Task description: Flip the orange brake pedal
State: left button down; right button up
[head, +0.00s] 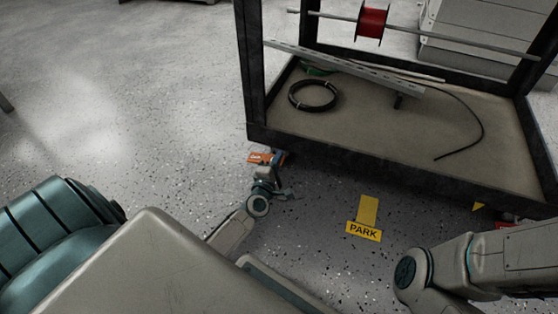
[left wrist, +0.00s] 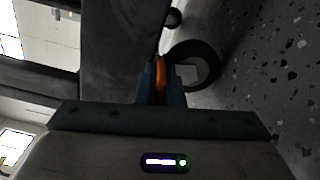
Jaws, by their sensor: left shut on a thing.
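The orange brake pedal (head: 262,158) is at the lower left corner of the cart, close to the floor, in the head view. My left gripper (head: 266,172) reaches down to it from the front. In the left wrist view the orange pedal (left wrist: 161,78) shows as a narrow strip between the two blue fingers (left wrist: 160,88), which are shut on it. A dark caster wheel (left wrist: 192,66) is right beside the fingertips. My fingers hide part of the pedal. My right gripper is not in view; only part of that arm shows at the lower right.
The dark-framed cart (head: 350,165) stands ahead, with a black cable coil (head: 313,95) on its deck and a red spool (head: 371,22) on a rod above. A yellow PARK marking (head: 364,231) is on the floor. The floor to the left is clear.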

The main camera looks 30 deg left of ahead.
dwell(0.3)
pick_arm(q)
jog(key=c, duration=1.6)
grip_release()
jog(key=shift+o, duration=0.2)
jog(key=p+v, duration=0.1)
jog(key=v, duration=1)
jog(key=shift+p, duration=0.4)
jog(key=shift+w, duration=0.1)
